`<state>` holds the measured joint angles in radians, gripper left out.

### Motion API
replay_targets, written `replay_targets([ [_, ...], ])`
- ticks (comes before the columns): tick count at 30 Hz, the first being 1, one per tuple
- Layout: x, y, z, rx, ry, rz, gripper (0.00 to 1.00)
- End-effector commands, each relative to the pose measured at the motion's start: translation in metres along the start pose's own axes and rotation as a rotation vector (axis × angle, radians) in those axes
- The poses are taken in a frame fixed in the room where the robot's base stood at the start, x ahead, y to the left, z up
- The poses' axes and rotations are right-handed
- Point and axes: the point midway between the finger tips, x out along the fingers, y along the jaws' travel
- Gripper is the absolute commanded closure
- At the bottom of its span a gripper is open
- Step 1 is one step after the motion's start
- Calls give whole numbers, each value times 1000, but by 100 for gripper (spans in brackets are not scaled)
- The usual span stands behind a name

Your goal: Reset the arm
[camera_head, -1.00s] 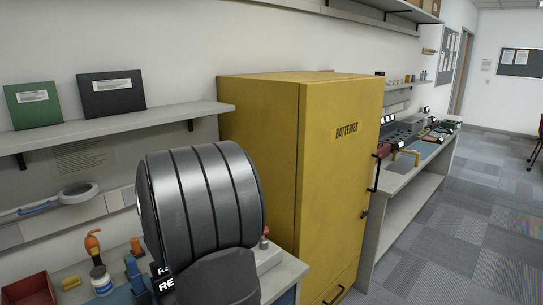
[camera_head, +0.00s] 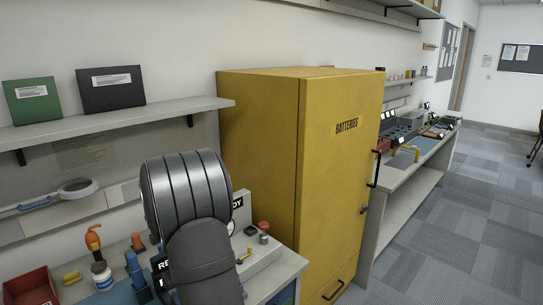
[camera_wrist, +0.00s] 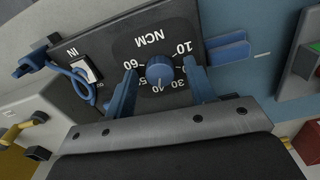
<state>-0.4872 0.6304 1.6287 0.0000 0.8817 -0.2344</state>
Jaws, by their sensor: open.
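In the wrist view my gripper (camera_wrist: 160,66) shows two blue fingers spread apart with nothing gripped. A round blue knob (camera_wrist: 159,73) on a dark dial panel (camera_wrist: 185,28) marked NCM appears between the fingers. I cannot tell how far the fingers are from the panel. In the head view my dark ribbed arm stands over the bench, and my gripper is hidden behind it.
A yellow batteries cabinet (camera_head: 345,180) stands right of my arm. A grey box (camera_head: 255,262) with a red button (camera_head: 264,227) sits on the bench. A shelf (camera_head: 120,119) hangs above.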

Motion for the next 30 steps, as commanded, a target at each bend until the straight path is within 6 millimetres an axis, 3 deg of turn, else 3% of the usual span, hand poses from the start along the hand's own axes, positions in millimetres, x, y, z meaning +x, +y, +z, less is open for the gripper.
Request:
replay_targets([
  [5, 0, 0, 0, -142, -1, 0, 50],
  [30, -170, 0, -1, -145, 3, 1, 50],
])
